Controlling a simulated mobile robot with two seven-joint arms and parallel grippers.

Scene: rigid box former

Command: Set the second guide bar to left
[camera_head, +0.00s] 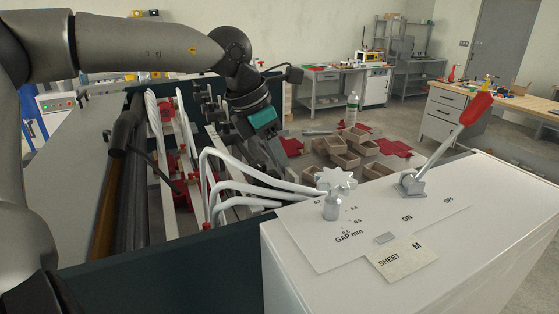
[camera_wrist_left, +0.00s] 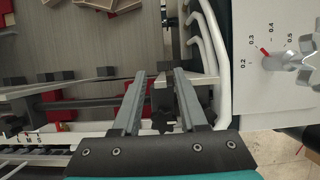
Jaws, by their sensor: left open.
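My left gripper (camera_head: 276,160) reaches from the left over the machine's inner bay, fingers pointing down. In the left wrist view the gripper (camera_wrist_left: 159,76) is open and empty. A black star-shaped knob (camera_wrist_left: 163,121) shows between its two grey fingers; I cannot tell whether they touch it. A thin grey bar (camera_wrist_left: 100,78) crosses behind the fingers. A white rail (camera_wrist_left: 55,140) with the letters L, M and S lies at lower left. Which bar is the second guide bar, and its exact setting, I cannot tell. My right gripper is not in view.
A white cabinet (camera_head: 300,262) at front right carries a gap knob (camera_head: 337,180), a red-handled lever (camera_head: 473,108) and a card reading SHEET M (camera_head: 402,258). Curved white tubes (camera_head: 235,165) stand close to my gripper. Cardboard boxes (camera_head: 340,155) and red pieces lie beyond.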

